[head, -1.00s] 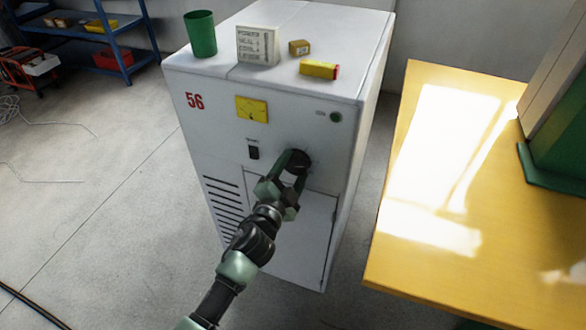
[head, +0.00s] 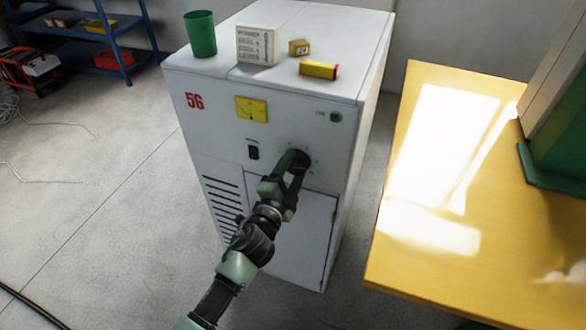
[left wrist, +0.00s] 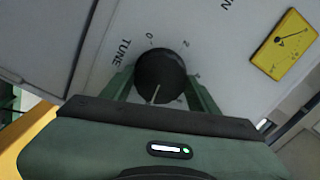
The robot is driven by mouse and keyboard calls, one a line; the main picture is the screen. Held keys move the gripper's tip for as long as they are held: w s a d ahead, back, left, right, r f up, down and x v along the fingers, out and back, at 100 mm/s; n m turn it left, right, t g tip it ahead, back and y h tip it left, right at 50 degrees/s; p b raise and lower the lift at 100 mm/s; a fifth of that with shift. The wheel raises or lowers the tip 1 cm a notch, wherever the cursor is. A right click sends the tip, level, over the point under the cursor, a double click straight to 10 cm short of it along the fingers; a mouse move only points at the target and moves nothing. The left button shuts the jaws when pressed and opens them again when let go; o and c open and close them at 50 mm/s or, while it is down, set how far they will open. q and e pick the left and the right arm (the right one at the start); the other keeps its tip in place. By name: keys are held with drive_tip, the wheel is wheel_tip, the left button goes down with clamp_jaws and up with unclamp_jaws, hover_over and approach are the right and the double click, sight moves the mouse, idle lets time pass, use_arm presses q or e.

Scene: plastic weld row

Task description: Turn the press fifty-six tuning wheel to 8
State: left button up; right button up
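The tuning wheel is a round black knob (head: 299,158) on the front of the white press marked 56 (head: 185,125). In the left wrist view the wheel (left wrist: 160,70) sits beside the word TUNE, with 0 and 2 readable at its rim. Its white pointer line points down toward the gripper body, past the 6 side; the numeral there is hidden. My left gripper (head: 291,172) has its fingers on both sides of the wheel, and in the left wrist view the gripper (left wrist: 162,88) appears closed on it. My right gripper is not in view.
A green cup (head: 201,34), a white sign block (head: 257,45), a small box (head: 299,47) and a yellow-red box (head: 319,69) stand on the press. A yellow gauge (head: 251,109) and a black switch (head: 252,152) are left of the wheel. A yellow table (head: 400,235) stands right.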

use_arm(q)
drive_tip(key=o, duration=0.4)
drive_tip(key=shift+s, duration=0.1)
drive_tip(key=v, duration=0.7)
drive_tip(key=shift+s+b, duration=0.35)
drive_tip(key=shift+a, duration=0.15)
